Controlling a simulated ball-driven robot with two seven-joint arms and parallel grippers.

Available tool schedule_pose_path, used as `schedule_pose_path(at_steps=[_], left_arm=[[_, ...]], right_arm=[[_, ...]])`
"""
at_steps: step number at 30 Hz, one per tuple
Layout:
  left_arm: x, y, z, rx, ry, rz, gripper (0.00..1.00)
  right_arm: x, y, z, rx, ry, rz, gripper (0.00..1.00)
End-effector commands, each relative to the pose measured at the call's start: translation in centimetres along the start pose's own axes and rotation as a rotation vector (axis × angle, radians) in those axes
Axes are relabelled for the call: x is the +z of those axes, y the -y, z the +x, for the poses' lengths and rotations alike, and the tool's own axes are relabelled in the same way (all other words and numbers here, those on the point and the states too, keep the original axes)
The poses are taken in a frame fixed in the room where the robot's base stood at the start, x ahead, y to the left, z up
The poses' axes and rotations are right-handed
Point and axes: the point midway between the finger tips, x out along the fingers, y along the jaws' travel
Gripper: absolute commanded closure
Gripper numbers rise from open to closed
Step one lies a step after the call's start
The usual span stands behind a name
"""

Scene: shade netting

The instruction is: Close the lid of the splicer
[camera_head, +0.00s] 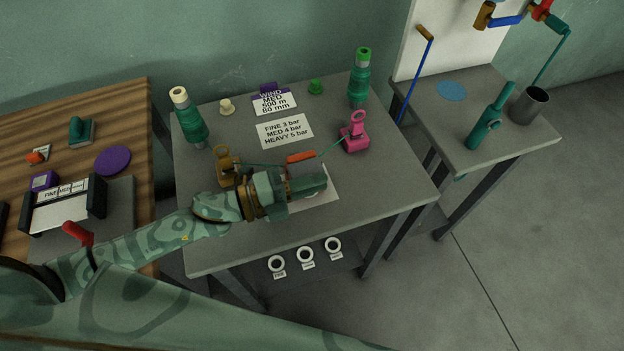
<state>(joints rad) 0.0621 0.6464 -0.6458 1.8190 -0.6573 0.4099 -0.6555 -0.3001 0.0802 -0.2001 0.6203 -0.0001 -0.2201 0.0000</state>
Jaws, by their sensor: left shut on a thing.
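The splicer (301,157) is a small dark block with an orange bar on top, near the middle of the grey table. Its front and lower part are hidden behind my left gripper, so I cannot tell how far its lid is open. My left gripper (314,187), at the end of a green patterned arm, is at the near side of the splicer and shut on it. The fingertips and the exact part held are hidden. A green strand runs from a brown clamp (228,166) past the splicer to a pink clamp (354,136). My right gripper is not in view.
Green spools (189,119) (359,82) stand at the table's back corners. Printed cards (286,131) lie between them. A wooden bench (125,105) is at left, and a side table (510,140) with a grey cup (529,105) at right. The grey table's front right is clear.

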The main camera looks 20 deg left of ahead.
Motion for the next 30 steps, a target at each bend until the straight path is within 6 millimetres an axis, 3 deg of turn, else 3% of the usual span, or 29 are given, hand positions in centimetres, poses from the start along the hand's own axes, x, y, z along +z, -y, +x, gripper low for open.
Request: schedule_pose_path(at_steps=[16, 17, 19, 30], left_arm=[[-0.01, -0.26, -0.03, 0.002, 0.001, 0.025, 1.00], [0.00, -0.26, -0.04, 0.002, 0.001, 0.025, 0.82], [0.00, -0.26, -0.04, 0.002, 0.001, 0.025, 0.65], [-0.02, -0.45, -0.09, 0.006, 0.001, 0.023, 0.65]], right_arm=[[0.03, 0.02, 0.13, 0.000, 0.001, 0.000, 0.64], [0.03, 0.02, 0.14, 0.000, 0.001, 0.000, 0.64], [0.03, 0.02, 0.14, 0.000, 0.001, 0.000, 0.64], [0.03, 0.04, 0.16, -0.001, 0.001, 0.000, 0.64]])
